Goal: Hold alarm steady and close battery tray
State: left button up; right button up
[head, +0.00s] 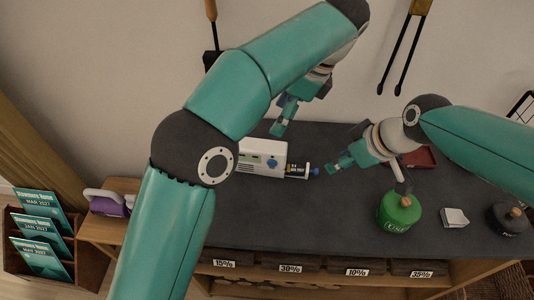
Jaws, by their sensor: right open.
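The white alarm (263,152) sits on the dark counter near the wall, with a blue part on its front. Its battery tray (297,171) sticks out of the right side, with a battery showing in it and a blue knob (315,171) at the outer end. My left gripper (279,129) points down just above and behind the alarm's right end; I cannot tell whether it touches or how its jaws stand. My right gripper (332,168) is open, just right of the blue knob and seemingly apart from it. My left arm hides the alarm's left end.
A green canister (397,214), a white block (454,218) and a dark pot (508,219) stand to the right. A red tray (420,157) lies behind my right gripper. A purple-and-white item (106,203) is at the left. The counter (320,215) in front of the alarm is clear.

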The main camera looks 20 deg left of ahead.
aim_at(260, 157)
pick_arm(q)
jog(key=x, duration=1.6)
jog(key=shift+s+f, duration=0.1)
jog(key=shift+f, duration=0.15)
